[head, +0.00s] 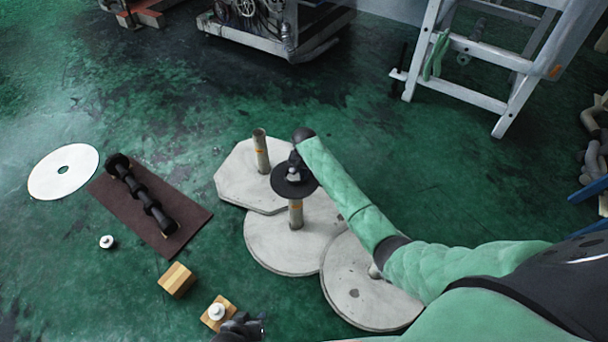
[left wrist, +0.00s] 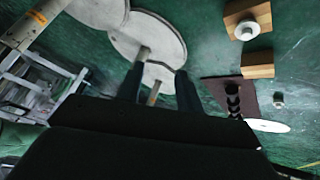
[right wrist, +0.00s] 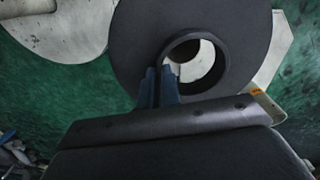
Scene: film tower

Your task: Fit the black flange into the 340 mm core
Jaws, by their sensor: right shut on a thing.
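The black flange (head: 281,189) is a flat disc with a raised collar and central hole. My right gripper (head: 294,164) is shut on the collar's edge; the right wrist view shows the fingertips (right wrist: 158,78) there and a pale surface through the hole. The flange is over a grey-tan core (head: 296,216) standing upright on the middle round plate. It hides the core's top, so I cannot tell whether they touch. Another core (head: 261,152) stands behind, on the octagonal plate. Which is 340 mm is not readable. My left gripper (left wrist: 158,88) is open and empty.
A front round plate (head: 365,296) lies partly under my right arm. A brown mat (head: 188,226) carries a black rod with collars (head: 137,188). Two wooden blocks (head: 177,280) (head: 214,322), a small white knob (head: 106,242) and a white disc (head: 50,185) are at left. A ladder (head: 470,48) stands behind.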

